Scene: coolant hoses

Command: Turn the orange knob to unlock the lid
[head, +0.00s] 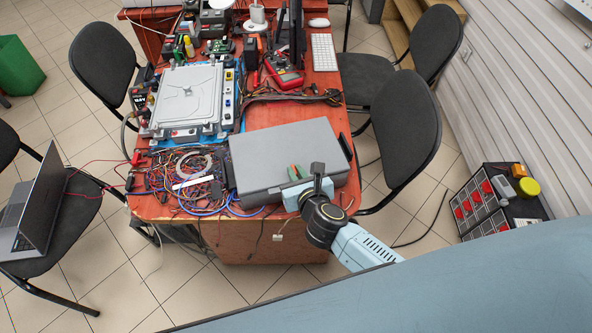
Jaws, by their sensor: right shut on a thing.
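The grey box with its flat lid (285,152) lies at the front right of the table, and the lid looks closed. My right gripper (304,180) comes in from the lower right and is at the box's front edge. It is shut on a small piece with green and orange-red parts (297,172), which I take to be the orange knob. The gripper covers most of it, so how far it is turned cannot be told. My left gripper is not in view.
A tangle of coloured wires (185,178) lies left of the box. A silver housing (187,98) stands behind it. A red multimeter (285,76) and cables lie farther back. Black chairs (405,125) stand close along the table's right side.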

